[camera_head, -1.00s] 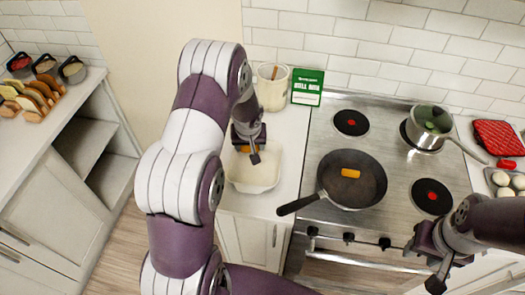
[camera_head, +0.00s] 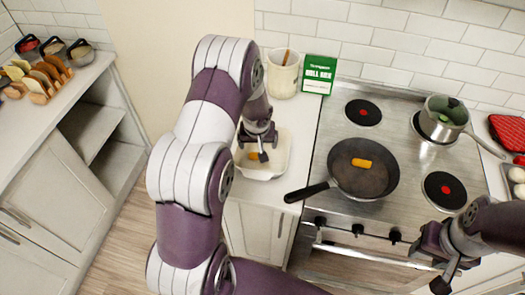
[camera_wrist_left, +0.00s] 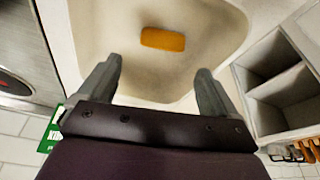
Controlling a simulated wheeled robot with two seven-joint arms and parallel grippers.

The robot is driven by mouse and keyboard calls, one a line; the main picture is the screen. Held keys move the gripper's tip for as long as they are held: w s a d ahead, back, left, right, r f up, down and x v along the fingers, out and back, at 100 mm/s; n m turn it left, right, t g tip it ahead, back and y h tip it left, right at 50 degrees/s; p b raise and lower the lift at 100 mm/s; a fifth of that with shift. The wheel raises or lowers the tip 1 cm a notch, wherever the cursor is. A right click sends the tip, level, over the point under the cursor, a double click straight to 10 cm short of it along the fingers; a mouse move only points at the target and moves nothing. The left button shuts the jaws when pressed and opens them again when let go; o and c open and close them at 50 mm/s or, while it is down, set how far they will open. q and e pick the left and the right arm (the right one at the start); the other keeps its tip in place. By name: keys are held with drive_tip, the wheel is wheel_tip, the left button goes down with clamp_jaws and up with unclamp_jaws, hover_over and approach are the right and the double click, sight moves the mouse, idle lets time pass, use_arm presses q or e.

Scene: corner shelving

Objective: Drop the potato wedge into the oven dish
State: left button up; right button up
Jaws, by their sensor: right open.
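An orange potato wedge (camera_wrist_left: 162,39) lies on the floor of the cream oven dish (camera_wrist_left: 85,45) in the left wrist view. In the head view the wedge (camera_head: 253,155) shows partly behind my gripper, inside the dish (camera_head: 262,174) on the counter left of the stove. My left gripper (camera_wrist_left: 159,70) is open above the dish, fingers wide apart and nothing between them; in the head view it (camera_head: 258,153) points down over the dish. My right gripper (camera_head: 434,270) is open and empty in front of the stove's right side. Another orange wedge (camera_head: 362,163) lies in the frying pan (camera_head: 378,182).
A utensil crock (camera_head: 283,78) and a green box (camera_head: 319,75) stand behind the dish. The pan's handle (camera_head: 306,193) reaches toward the dish. A saucepan (camera_head: 442,118) stands at the back right of the stove.

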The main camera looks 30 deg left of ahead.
use_arm(q)
drive_tip(key=b+v, duration=0.1)
drive_tip(key=v, duration=1.1)
drive_tip(key=shift+r, duration=0.25)
drive_tip(key=shift+s, duration=0.1)
drive_tip(key=s+d+m+b, duration=0.1)
drive_tip(key=s+d+m, duration=0.1)
drive_tip(key=s+d, duration=0.3)
drive_tip(key=s+d+f+m+g+h+b, duration=0.1)
drive_tip(key=s+d+m, duration=0.2)
drive_tip(key=s, duration=0.8)
drive_tip(key=shift+d+m+g+h, duration=0.3)
drive_tip(key=shift+d, duration=0.75)
drive_tip(key=shift+s+f, duration=0.1)
